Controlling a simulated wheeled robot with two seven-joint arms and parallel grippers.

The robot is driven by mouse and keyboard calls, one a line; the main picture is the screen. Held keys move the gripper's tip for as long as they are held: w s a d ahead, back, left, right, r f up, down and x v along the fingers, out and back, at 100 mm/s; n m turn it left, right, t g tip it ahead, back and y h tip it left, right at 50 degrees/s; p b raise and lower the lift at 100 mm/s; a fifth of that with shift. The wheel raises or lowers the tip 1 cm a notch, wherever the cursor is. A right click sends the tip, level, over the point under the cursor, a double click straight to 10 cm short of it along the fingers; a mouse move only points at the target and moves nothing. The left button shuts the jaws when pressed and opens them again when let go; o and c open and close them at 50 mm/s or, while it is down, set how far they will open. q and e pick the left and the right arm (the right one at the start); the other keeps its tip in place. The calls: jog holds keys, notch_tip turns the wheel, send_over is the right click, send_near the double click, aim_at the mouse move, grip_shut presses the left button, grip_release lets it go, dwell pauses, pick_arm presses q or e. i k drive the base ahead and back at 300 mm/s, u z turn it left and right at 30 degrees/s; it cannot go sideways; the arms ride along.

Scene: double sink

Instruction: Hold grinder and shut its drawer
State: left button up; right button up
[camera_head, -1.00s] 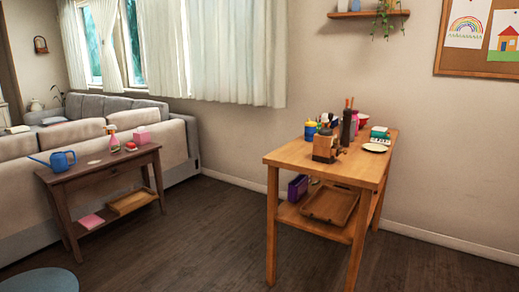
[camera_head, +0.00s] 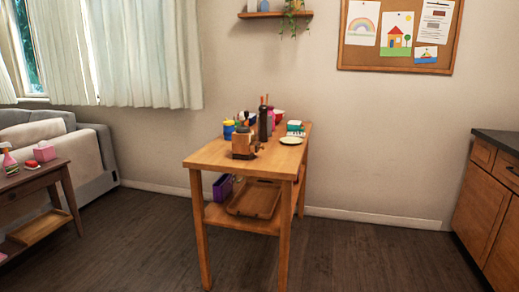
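A small brown wooden grinder (camera_head: 243,146) with a dark top stands upright on a tall wooden table (camera_head: 213,158) in the middle of the head view. It sits near the table's left front part, with other items close behind it. Its drawer is too small to make out, so I cannot tell whether it is open or shut. Neither of my grippers shows in the view.
Behind the grinder stand a dark bottle (camera_head: 263,124), a blue cup (camera_head: 229,130) and a pale plate (camera_head: 291,140). The lower shelf holds a wooden tray (camera_head: 254,198) and a purple box (camera_head: 222,188). A counter (camera_head: 490,190) stands right; a side table (camera_head: 35,182) stands left. Floor in front is clear.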

aim_at(254, 147)
jog(key=i, duration=1.9)
jog(key=z, duration=0.05)
